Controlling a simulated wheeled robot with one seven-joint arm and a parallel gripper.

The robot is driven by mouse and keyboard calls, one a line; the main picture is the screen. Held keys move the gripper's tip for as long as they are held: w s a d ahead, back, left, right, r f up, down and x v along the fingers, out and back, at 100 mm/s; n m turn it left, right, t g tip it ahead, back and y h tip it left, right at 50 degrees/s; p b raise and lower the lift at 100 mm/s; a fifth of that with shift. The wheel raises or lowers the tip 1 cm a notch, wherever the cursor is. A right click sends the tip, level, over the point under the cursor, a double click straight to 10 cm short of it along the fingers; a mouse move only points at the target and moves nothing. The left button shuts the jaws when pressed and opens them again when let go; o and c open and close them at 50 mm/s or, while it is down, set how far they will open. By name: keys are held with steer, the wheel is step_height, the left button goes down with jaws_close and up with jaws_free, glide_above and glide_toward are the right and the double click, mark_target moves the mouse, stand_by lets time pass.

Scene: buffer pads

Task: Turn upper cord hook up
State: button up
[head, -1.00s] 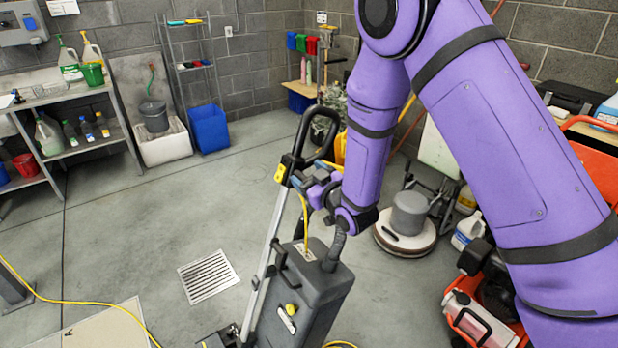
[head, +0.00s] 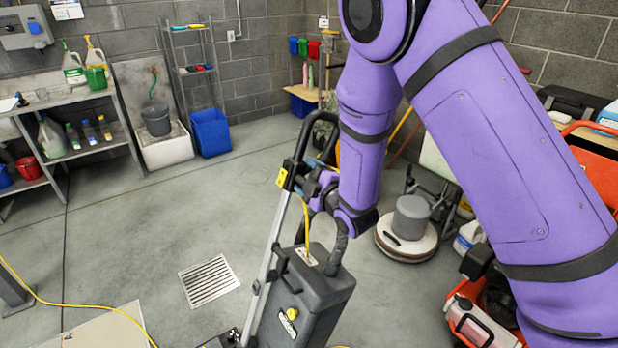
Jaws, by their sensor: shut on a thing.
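The upright floor machine (head: 310,302) stands in front of me, dark grey with a yellow knob. Its silver pole (head: 266,262) leans up to a black loop handle (head: 300,140). A yellow-and-black fitting (head: 282,178) sits on the pole below the loop. My gripper (head: 311,184) is at the handle just right of this fitting. It is shut on the upper cord hook, but the hook and the fingertips are small and mostly hidden, so the hook's angle cannot be told. A yellow cord (head: 306,225) hangs below my gripper to the machine's top.
A round floor polisher (head: 408,232) stands right of the machine. Orange equipment (head: 470,318) is at the lower right. A floor drain (head: 209,281) and a yellow cord (head: 75,304) lie to the left. Shelves (head: 75,152) and a blue bin (head: 211,131) line the back; the middle floor is clear.

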steer(key=shift+n, duration=0.5)
steer(key=shift+s, duration=0.1)
steer(key=o, duration=0.9)
steer(key=v, duration=1)
steer(key=shift+s+d, duration=0.25)
steer(key=shift+s, duration=0.05)
